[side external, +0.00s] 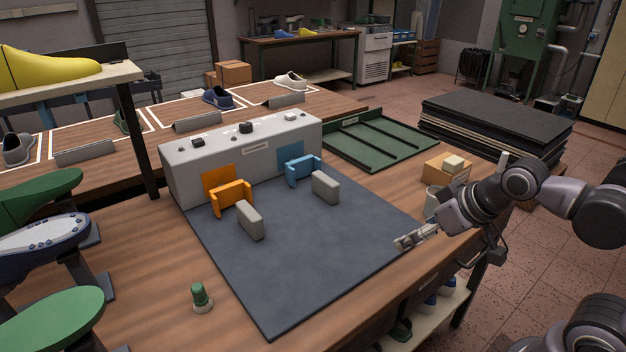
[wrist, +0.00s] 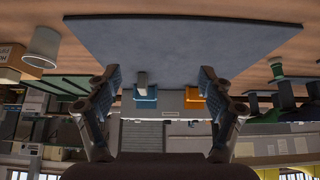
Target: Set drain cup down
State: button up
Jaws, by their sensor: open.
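A pale grey-white cup (side external: 432,201), likely the drain cup, stands on the wooden table beside the right corner of the dark mat, partly hidden behind my arm. It also shows at the upper left of the wrist view (wrist: 42,48), where the picture is upside down. My gripper (side external: 415,240) is over the mat's right edge, in front of the cup and apart from it. In the wrist view, its two fingers (wrist: 155,88) are spread wide with nothing between them.
The blue-grey mat (side external: 300,255) has wide free room at its front. A grey machine (side external: 240,155) with orange (side external: 231,196) and blue (side external: 303,169) brackets stands behind. A green-capped bottle (side external: 201,297) stands front left. A cardboard box (side external: 446,167) is behind the cup.

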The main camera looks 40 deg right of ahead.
dwell(0.3)
jog(key=m+g+h, duration=0.8)
jog(key=m+h, duration=0.3)
jog(key=m, duration=0.5)
send_near(436, 203)
jog(key=w+r, duration=0.2)
jog(key=shift+s+d+f+m+g+h, duration=0.2)
jog(key=shift+d+f+m+g+h, duration=0.2)
jog(key=shift+d+f+m, duration=0.95)
jog(key=shift+s+d+f+m+g+h, duration=0.1)
jog(key=shift+s+d+f+g+h, duration=0.45)
jog(key=shift+d, duration=1.65)
jog(key=shift+w+d+f+m+g+h, duration=0.2)
jog(key=shift+d+f+m, duration=0.55)
jog(key=shift+d+f, duration=0.75)
jog(key=shift+d+r, duration=0.25)
jog(key=c, duration=1.2)
jog(key=shift+r, duration=0.15)
